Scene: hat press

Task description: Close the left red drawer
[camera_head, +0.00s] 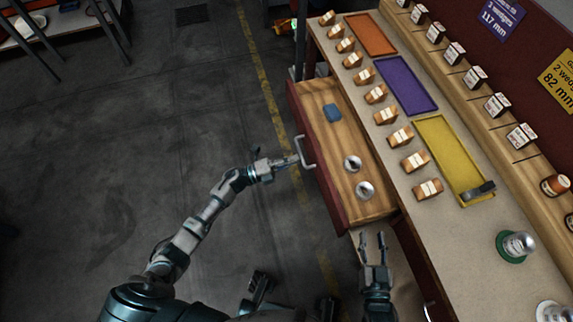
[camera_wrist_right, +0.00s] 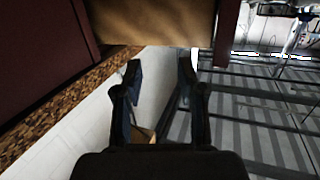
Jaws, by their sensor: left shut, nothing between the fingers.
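The left red drawer (camera_head: 323,185) is pulled open from the workbench in the head view, with its dark red front facing left. Its metal handle (camera_head: 304,152) is on that front. Inside lie a blue object (camera_head: 333,112) and two round metal pieces (camera_head: 352,163). My left gripper (camera_head: 294,160) is shut and empty, with its tips at the handle; I cannot tell whether they touch it. My right gripper (camera_head: 373,240) is open and empty, beside the near end of the drawer. Its two open fingers also show in the right wrist view (camera_wrist_right: 160,75).
The workbench top (camera_head: 375,165) holds orange, purple and yellow trays (camera_head: 440,150) and a row of small wooden blocks (camera_head: 400,137). Another drawer handle (camera_head: 428,310) shows at the bottom right. The floor (camera_head: 120,120) to the left is mostly clear.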

